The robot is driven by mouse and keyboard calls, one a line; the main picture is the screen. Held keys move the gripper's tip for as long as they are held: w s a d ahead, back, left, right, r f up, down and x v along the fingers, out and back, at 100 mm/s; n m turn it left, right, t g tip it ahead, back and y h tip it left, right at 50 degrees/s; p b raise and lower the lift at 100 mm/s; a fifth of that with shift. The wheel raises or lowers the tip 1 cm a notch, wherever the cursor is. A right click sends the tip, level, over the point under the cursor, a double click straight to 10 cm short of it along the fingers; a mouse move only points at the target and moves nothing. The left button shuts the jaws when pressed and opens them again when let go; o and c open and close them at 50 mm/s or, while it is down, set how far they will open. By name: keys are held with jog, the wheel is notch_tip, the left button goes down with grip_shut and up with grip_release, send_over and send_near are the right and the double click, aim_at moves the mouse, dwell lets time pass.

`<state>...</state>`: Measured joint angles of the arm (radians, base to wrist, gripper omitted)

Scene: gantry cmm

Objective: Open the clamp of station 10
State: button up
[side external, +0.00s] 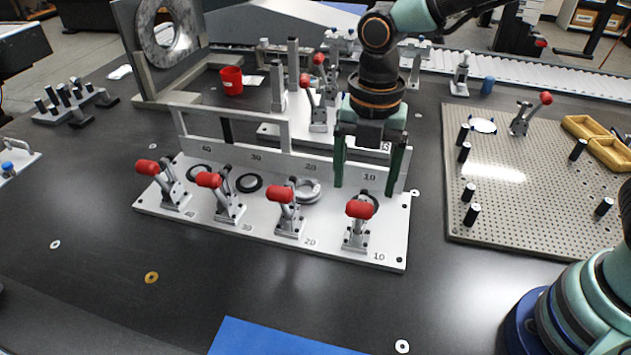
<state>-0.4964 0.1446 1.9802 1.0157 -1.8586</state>
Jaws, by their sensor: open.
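The clamp of station 10 (358,231) stands at the right end of a light metal fixture plate (320,250), next to a printed 10. My gripper (368,180) points down just behind and above this clamp. Its two dark green fingers are spread apart, one on each side of the station, with nothing seen between them. A dark ring part (371,198) shows partly behind the handle. Whether the clamp presses on it cannot be told.
Several similar red-handled clamps stand left along the plate, the nearest at station 20 (289,215). An upright back rail (250,150) runs behind them. A pegged perforated board (540,200) lies to the right. The black table in front is mostly clear, with a blue sheet (275,338).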

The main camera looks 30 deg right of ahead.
notch_tip(320, 180, up, 8)
jog(key=shift+d+r, duration=0.1)
dwell(0.4)
jog(key=s+d+m+t, duration=0.2)
jog(key=d+m, duration=0.6)
jog(key=m, duration=0.5)
jog(key=s+d+m+t, duration=0.2)
jog(key=d+m, duration=0.7)
jog(key=m, duration=0.5)
jog(key=shift+d+r+t, duration=0.2)
jog(key=shift+d+t, duration=0.05)
jog(key=shift+t, duration=0.55)
